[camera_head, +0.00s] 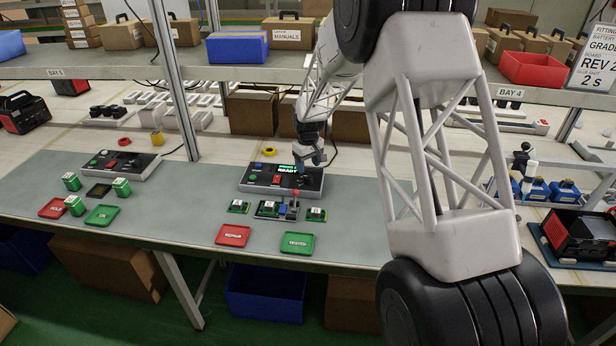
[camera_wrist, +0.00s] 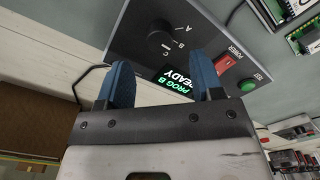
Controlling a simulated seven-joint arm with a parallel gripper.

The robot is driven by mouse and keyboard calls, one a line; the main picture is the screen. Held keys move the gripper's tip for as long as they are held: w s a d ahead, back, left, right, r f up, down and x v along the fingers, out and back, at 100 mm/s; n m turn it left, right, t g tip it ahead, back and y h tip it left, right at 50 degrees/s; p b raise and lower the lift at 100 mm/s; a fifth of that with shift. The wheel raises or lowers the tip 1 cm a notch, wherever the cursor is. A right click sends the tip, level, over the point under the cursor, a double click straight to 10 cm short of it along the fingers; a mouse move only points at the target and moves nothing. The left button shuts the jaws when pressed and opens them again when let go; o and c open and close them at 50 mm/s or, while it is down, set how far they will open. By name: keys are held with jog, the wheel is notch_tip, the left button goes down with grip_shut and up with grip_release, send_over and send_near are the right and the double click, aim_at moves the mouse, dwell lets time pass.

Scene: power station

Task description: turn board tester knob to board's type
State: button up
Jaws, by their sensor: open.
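The board tester (camera_head: 262,184) is a dark box with a light rim on the bench. Its display (camera_wrist: 175,83) shows "PROG B READY" in green. The dark round knob (camera_wrist: 158,42), with letters A, B and C around it, is in the wrist view; its pointer is too dark to read. My gripper (camera_head: 312,161) hangs above the tester's right part. Its blue fingers are apart and empty in the wrist view (camera_wrist: 166,74), with the knob beyond the gap between them.
A red power switch (camera_wrist: 226,62) and a green button (camera_wrist: 247,85) sit on the tester panel. A board fixture with a red-topped lever (camera_head: 295,194) stands just in front. A red tray (camera_head: 233,236) and a green tray (camera_head: 297,244) lie near the bench edge. A shelf runs above.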

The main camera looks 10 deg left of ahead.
aim_at(308, 176)
jog(key=shift+f, duration=2.75)
jog(key=shift+c, duration=0.3)
jog(key=c, duration=0.9)
jog(key=shift+o, duration=0.2)
jog(key=shift+m, duration=0.4)
jog(key=m, duration=0.3)
jog(key=shift+m, duration=0.3)
jog(key=m, duration=0.4)
jog(key=shift+m, duration=0.3)
